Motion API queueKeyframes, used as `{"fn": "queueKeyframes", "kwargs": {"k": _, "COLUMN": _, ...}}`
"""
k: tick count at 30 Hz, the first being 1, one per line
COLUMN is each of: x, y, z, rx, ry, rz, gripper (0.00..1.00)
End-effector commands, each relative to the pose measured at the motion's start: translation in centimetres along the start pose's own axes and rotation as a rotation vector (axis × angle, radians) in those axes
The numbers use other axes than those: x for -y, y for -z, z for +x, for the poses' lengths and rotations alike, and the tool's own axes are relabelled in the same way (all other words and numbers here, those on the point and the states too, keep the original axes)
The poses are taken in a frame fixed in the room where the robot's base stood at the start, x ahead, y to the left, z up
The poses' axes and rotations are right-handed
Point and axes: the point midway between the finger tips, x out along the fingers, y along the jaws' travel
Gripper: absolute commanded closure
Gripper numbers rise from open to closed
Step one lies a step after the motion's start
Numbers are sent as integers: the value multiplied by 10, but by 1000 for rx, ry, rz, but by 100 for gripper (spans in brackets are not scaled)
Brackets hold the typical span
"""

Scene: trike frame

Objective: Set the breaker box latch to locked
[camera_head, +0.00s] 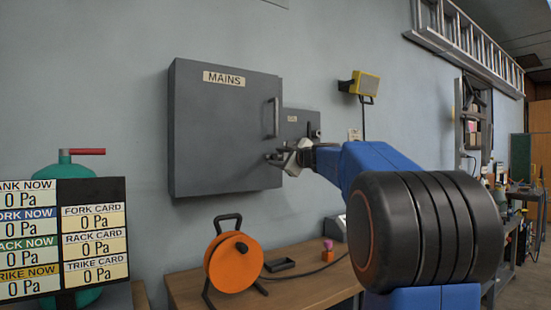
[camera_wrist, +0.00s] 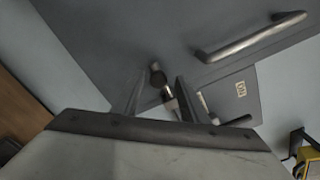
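The grey breaker box (camera_head: 222,130), labelled MAINS, hangs on the wall with its front panel closed. A vertical metal handle (camera_head: 273,117) is near its right edge; it also shows in the wrist view (camera_wrist: 250,38). A small metal knob or lever, seemingly the latch (camera_wrist: 156,73), lies below the handle at the panel's edge. My gripper (camera_head: 274,157) is at the box's lower right edge. In the wrist view its fingers (camera_wrist: 160,82) stand apart, with the latch between their tips. I cannot tell whether they touch it. In the head view the gripper hides the latch.
A smaller grey box (camera_head: 300,124) adjoins on the right, close to my gripper. A yellow lamp (camera_head: 365,85) is on the wall. The bench (camera_head: 310,288) below holds an orange cable reel (camera_head: 232,262). Pressure cards (camera_head: 95,245) stand at left.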

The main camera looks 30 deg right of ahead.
Motion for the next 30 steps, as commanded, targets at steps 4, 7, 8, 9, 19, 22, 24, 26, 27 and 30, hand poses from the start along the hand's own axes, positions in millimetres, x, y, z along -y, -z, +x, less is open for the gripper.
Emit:
{"fn": "queueKeyframes", "kwargs": {"k": 4, "x": 1, "y": 0, "z": -31, "rx": -2, "ry": 3, "rz": -1, "gripper": 60}}
{"fn": "queueKeyframes", "kwargs": {"k": 7, "x": 1, "y": 0, "z": -51, "rx": -2, "ry": 3, "rz": -1, "gripper": 60}}
{"fn": "queueKeyframes", "kwargs": {"k": 8, "x": 1, "y": 0, "z": -57, "rx": -2, "ry": 3, "rz": -1, "gripper": 60}}
{"fn": "queueKeyframes", "kwargs": {"k": 9, "x": 1, "y": 1, "z": -65, "rx": -2, "ry": 3, "rz": -1, "gripper": 60}}
{"fn": "queueKeyframes", "kwargs": {"k": 19, "x": 2, "y": 1, "z": -127, "rx": -3, "ry": 4, "rz": -1, "gripper": 60}}
{"fn": "queueKeyframes", "kwargs": {"k": 22, "x": 2, "y": 2, "z": -138, "rx": -3, "ry": 4, "rz": 0, "gripper": 60}}
{"fn": "queueKeyframes", "kwargs": {"k": 24, "x": 2, "y": 1, "z": -144, "rx": -2, "ry": 3, "rz": 0, "gripper": 60}}
{"fn": "queueKeyframes", "kwargs": {"k": 26, "x": 2, "y": 1, "z": -148, "rx": -2, "ry": 3, "rz": 0, "gripper": 60}}
{"fn": "queueKeyframes", "kwargs": {"k": 27, "x": 1, "y": 1, "z": -149, "rx": -1, "ry": 3, "rz": 0, "gripper": 60}}
{"fn": "queueKeyframes", "kwargs": {"k": 30, "x": 1, "y": 1, "z": -151, "rx": -1, "ry": 3, "rz": 0, "gripper": 60}}
